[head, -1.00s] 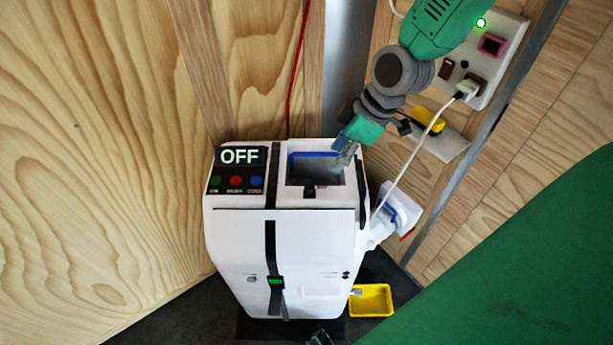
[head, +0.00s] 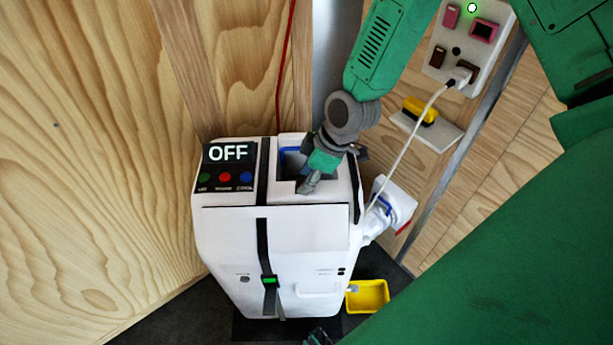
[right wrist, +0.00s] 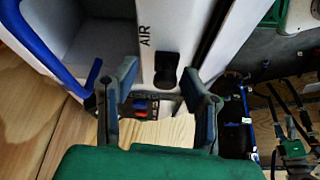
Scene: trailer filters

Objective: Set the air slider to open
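The air slider (right wrist: 166,70) is a black knob in a dark slot beside the word "AIR" on the white machine, seen in the right wrist view. My right gripper (right wrist: 165,90) is open, with one finger on each side of the slider in that picture. I cannot tell whether either finger touches it. In the head view my right gripper (head: 308,184) is over the front edge of the machine's (head: 285,228) top opening and hides the slider. A small dark tip at the bottom edge of the head view may be my left gripper (head: 318,338); its fingers are unclear.
The machine's display (head: 228,153) reads OFF above green, red and blue buttons. A white cable (head: 405,145) runs from the wall socket panel (head: 465,45) down behind the machine's right side. A yellow tray (head: 368,296) lies on the floor at right.

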